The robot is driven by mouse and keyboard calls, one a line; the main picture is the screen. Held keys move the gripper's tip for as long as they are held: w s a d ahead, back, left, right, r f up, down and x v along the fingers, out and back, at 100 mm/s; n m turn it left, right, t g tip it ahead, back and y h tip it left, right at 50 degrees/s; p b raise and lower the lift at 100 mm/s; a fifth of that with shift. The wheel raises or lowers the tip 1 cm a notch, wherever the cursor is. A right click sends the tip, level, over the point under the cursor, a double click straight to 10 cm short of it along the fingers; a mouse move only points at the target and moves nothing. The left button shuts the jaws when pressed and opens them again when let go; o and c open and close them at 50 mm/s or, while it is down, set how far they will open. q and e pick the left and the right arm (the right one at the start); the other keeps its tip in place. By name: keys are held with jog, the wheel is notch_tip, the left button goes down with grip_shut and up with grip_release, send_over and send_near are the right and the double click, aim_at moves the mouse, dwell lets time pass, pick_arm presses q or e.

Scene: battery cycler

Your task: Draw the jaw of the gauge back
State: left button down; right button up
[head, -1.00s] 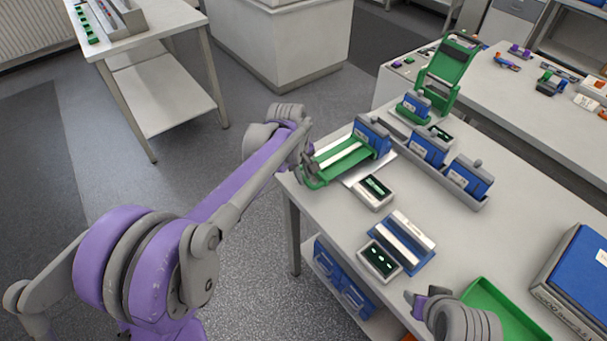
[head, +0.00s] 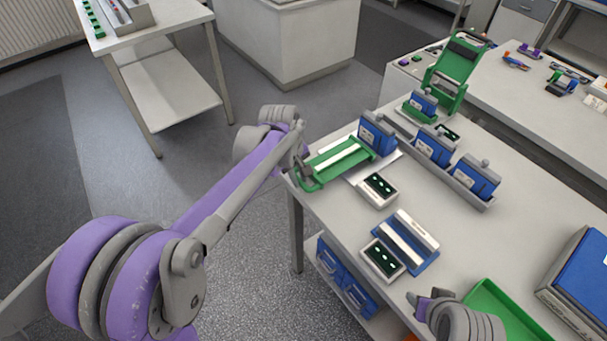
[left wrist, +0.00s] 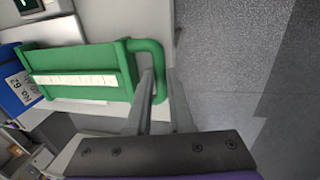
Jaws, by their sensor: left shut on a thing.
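The gauge stands at the table's left edge, with a green jaw (head: 341,163) carrying a white scale strip, and a blue battery block (head: 377,135) at its far end. In the left wrist view the green jaw (left wrist: 80,60) ends in a bent green handle (left wrist: 158,62). My left gripper (head: 305,170) is at this handle. Its two fingers (left wrist: 162,84) stand on either side of the bar, shut on it. My right gripper (head: 422,300) is low in the head view, by a green tray; how far its fingers are apart is unclear.
A small display box (head: 377,189) sits in front of the gauge. A blue fixture (head: 411,236) with another display box (head: 383,257) is nearer. A grey rack (head: 485,202) holds blue blocks behind. The green tray (head: 484,300) lies at front right. Open floor is left of the table.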

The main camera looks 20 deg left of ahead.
pick_arm(q)
jog(key=c, duration=1.2)
grip_release()
jog(key=shift+s+a, duration=0.1)
jog(key=shift+c, duration=0.2)
jog(key=o, duration=0.4)
jog(key=shift+s+a, duration=0.1)
jog(key=shift+s, duration=0.05)
jog(key=shift+o, duration=0.2)
jog(key=shift+r, duration=0.2)
notch_tip(320, 180, up, 10)
jog(key=s+a, duration=0.1)
jog(key=shift+s+p, duration=0.3)
jog(key=shift+s+a+r, duration=0.1)
jog(key=s+f+m+t, duration=0.1)
jog(key=s+f+m, duration=0.2)
jog(key=s, duration=0.4)
jog(key=s+f+m+t+y, duration=0.1)
jog(key=s+f+m, duration=0.3)
jog(key=s, duration=0.3)
jog(key=s+f+m+t, duration=0.1)
jog(key=s+f+m, duration=0.2)
jog(key=s, duration=0.4)
jog(key=shift+f+t, duration=0.25)
jog(key=shift+t, duration=0.15)
